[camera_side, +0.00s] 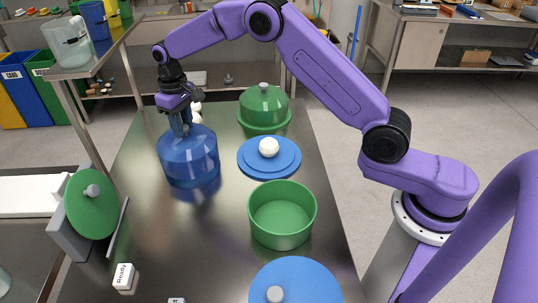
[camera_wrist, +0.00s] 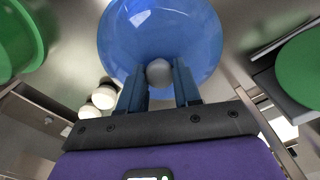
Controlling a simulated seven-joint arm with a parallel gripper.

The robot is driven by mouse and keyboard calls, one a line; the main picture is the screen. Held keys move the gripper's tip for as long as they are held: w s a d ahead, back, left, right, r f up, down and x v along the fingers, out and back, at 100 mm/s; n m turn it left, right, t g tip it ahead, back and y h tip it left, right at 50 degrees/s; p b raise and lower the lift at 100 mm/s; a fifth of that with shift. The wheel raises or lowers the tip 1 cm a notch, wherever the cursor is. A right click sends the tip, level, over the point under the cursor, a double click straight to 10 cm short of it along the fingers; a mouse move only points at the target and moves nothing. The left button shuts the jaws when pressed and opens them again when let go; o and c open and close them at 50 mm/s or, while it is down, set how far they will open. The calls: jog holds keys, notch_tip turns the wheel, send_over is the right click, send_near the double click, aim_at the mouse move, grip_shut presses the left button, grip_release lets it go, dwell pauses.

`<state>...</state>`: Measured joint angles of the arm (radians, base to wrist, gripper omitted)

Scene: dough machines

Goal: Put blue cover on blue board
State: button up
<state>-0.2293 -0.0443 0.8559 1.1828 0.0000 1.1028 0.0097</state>
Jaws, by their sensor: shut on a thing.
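The blue cover (camera_side: 189,158) is a see-through dome with a grey knob. My gripper (camera_side: 184,128) is above it, fingers pointing down, shut on the knob. In the wrist view the cover (camera_wrist: 160,25) fills the top middle, with the knob between the fingertips of my gripper (camera_wrist: 159,75). The cover is upright over the left part of the table; whether it touches the top is hard to tell. The blue board (camera_side: 246,162) is a flat disc to the right of the cover, apart from it. A white dough ball (camera_side: 269,147) sits on the board.
A green cover (camera_side: 264,104) stands behind the board. A green bowl (camera_side: 282,222) is in front, and a blue lid (camera_side: 315,278) is nearest. White balls (camera_side: 195,112) lie behind the blue cover. A green lid (camera_side: 88,212) stands tilted at left.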

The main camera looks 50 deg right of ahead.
jog(key=shift+r, duration=2.6)
jog(key=s+d+r, duration=0.1)
jog(key=s+d, duration=1.4)
jog(key=d, duration=0.2)
jog(key=shift+s+r, duration=0.3)
jog(key=shift+r, duration=0.1)
jog(key=shift+f, duration=0.2)
jog(key=shift+f, duration=3.85)
